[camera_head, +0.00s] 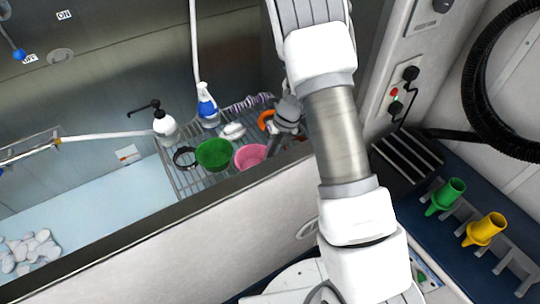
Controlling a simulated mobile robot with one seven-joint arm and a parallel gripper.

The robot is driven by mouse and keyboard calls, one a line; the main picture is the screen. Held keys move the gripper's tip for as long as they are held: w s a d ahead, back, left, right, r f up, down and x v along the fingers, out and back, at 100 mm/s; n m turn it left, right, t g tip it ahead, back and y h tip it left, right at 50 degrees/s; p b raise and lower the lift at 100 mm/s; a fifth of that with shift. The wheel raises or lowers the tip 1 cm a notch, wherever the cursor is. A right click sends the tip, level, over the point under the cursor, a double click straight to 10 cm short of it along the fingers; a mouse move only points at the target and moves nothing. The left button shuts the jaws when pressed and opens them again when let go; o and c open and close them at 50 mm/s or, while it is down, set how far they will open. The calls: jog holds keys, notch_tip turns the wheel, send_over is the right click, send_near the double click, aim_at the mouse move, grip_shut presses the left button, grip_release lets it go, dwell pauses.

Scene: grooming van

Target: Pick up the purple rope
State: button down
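A purple-and-white striped rope (250,102) lies at the back of the wire rack (184,181) in the tub. It is small in the view, and its right end runs close to my gripper. My gripper (273,146) hangs over the right part of the rack, just right of and in front of the rope, beside a pink bowl. Its fingers are small and dark here, so I cannot tell whether they are open or shut. My arm fills the middle right of the view.
On the rack are a green bowl (213,154), a pink bowl (249,156), an orange ring (266,120), a blue-and-white spray bottle (207,106), a white pump bottle (164,124) and a dark loop (185,157). The tub's front wall (185,228) stands between my base and the rack.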

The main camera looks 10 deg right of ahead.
jog(key=shift+f, duration=0.25)
jog(key=shift+f, duration=0.1)
jog(key=c, duration=1.5)
grip_release()
jog(key=shift+f, duration=0.1)
jog(key=o, duration=0.5)
